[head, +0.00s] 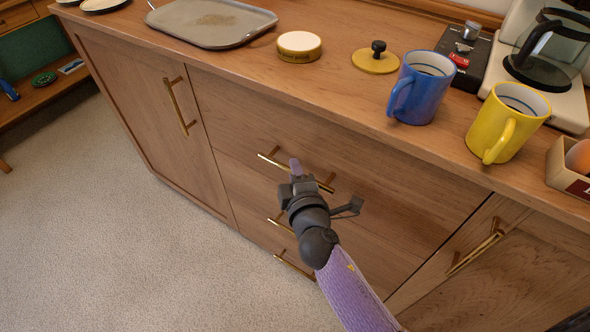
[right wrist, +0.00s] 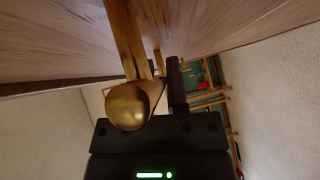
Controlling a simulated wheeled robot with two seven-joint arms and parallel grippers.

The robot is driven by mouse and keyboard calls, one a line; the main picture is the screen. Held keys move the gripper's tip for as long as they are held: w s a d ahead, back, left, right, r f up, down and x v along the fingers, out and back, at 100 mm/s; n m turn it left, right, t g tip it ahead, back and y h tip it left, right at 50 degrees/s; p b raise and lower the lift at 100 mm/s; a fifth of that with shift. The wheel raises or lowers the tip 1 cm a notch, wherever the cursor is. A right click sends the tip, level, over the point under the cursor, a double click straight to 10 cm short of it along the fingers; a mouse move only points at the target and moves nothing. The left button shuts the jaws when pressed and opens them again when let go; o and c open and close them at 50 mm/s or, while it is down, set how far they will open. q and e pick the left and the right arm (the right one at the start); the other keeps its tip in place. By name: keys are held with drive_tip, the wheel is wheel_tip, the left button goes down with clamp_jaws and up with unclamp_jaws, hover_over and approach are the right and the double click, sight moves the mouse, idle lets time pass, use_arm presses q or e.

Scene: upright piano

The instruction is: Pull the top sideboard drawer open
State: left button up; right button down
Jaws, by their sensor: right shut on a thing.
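The top sideboard drawer (head: 385,178) is a wide wooden front just below the counter edge. It looks flush with the sideboard, with no clear gap. Its brass bar handle (head: 268,157) runs across the drawer's middle. My right gripper (head: 296,168) is shut on the middle of this handle, and both handle ends stick out beside it. In the right wrist view, the brass handle (right wrist: 127,106) sits against a dark finger (right wrist: 176,85), its rounded end close to the camera. The other finger is hidden there. My left gripper is not in view.
The sideboard top (head: 330,85) holds a tray (head: 200,32), a round tin (head: 299,50), a blue mug (head: 425,90), a yellow mug (head: 510,125) and a coffee maker (head: 550,75). Lower drawers with brass handles (head: 293,266) lie below. Carpet (head: 130,220) is clear at left.

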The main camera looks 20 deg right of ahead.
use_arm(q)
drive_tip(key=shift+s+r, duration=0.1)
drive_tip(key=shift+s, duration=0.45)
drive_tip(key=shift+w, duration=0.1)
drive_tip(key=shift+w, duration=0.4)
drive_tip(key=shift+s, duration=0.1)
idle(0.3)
